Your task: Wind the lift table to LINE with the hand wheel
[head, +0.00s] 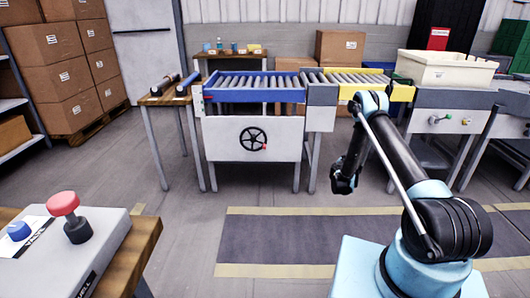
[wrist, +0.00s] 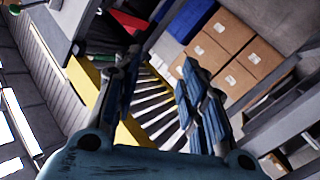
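The lift table (head: 253,99) stands at the back centre in the head view, with a blue frame around grey rollers and a white front panel (head: 225,143). The black spoked hand wheel (head: 253,139) is on this panel, with a small red knob (head: 265,147) at its lower right. I cannot read any LINE mark at this size. My gripper (head: 343,184) hangs to the right of the wheel, nearer to me and apart from it. In the wrist view my gripper (wrist: 160,95) has its two fingers spread, with nothing between them. The wheel is not in the wrist view.
A yellow-framed roller conveyor (head: 402,93) adjoins on the right, with a cream crate (head: 445,69) beyond. A small wooden table (head: 165,98) with dark rods stands left. A grey box with a red button (head: 64,203) is at near left. The floor before the wheel is clear.

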